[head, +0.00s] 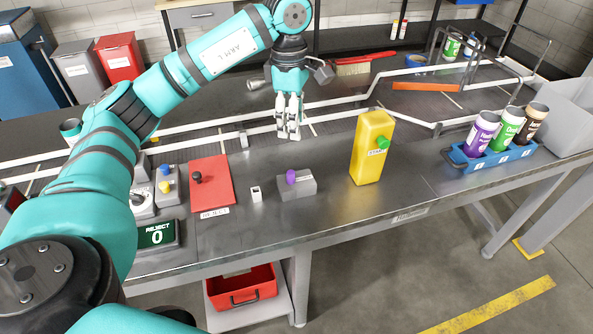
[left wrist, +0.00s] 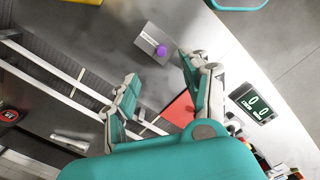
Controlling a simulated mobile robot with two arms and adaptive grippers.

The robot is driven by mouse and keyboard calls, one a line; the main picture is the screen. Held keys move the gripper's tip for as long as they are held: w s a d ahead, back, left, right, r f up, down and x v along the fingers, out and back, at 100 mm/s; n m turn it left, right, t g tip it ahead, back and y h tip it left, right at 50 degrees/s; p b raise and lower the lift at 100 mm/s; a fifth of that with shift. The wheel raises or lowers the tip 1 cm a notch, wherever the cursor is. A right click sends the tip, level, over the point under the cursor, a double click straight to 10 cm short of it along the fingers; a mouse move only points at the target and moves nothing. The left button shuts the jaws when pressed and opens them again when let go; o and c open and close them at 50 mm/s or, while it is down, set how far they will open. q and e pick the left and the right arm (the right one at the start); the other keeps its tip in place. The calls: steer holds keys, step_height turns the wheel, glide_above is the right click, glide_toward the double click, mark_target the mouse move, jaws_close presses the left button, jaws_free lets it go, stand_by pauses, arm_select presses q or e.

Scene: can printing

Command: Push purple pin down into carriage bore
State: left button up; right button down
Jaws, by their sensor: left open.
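The purple pin (head: 291,176) stands up from the top of a grey block, the carriage (head: 298,188), near the front edge of the table. In the left wrist view the purple pin (left wrist: 160,50) shows on the grey carriage (left wrist: 148,38), beyond my fingertips. How deep the pin sits in the bore cannot be told. My left gripper (head: 288,134) points down behind the carriage, over the rail area, apart from the pin. In the left wrist view its two fingers (left wrist: 160,75) are spread with nothing between them. My right gripper is not in view.
A blue rack (head: 492,160) holds several cans at right. White rails run behind.

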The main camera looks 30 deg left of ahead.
arm_select(q)
step_height(320, 180, down, 3)
steer(key=a+p, duration=0.1)
steer(key=p, duration=0.3)
glide_above(291, 172)
steer(key=shift+y, duration=0.3)
step_height(291, 172, down, 8)
steer(key=shift+s+a+r, duration=0.15)
steer(key=shift+r, duration=0.05)
steer(key=shift+f, duration=0.35)
steer(key=shift+f+p, duration=0.3)
steer(key=shift+f, duration=0.2)
step_height(291, 172, down, 4)
steer(key=shift+r+p, duration=0.15)
steer(key=shift+p, duration=0.65)
steer(key=shift+f, duration=0.35)
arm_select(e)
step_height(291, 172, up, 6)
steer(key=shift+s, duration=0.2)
arm_select(q)
steer(key=shift+c, duration=0.4)
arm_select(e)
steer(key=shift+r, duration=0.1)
arm_select(q)
jaws_close()
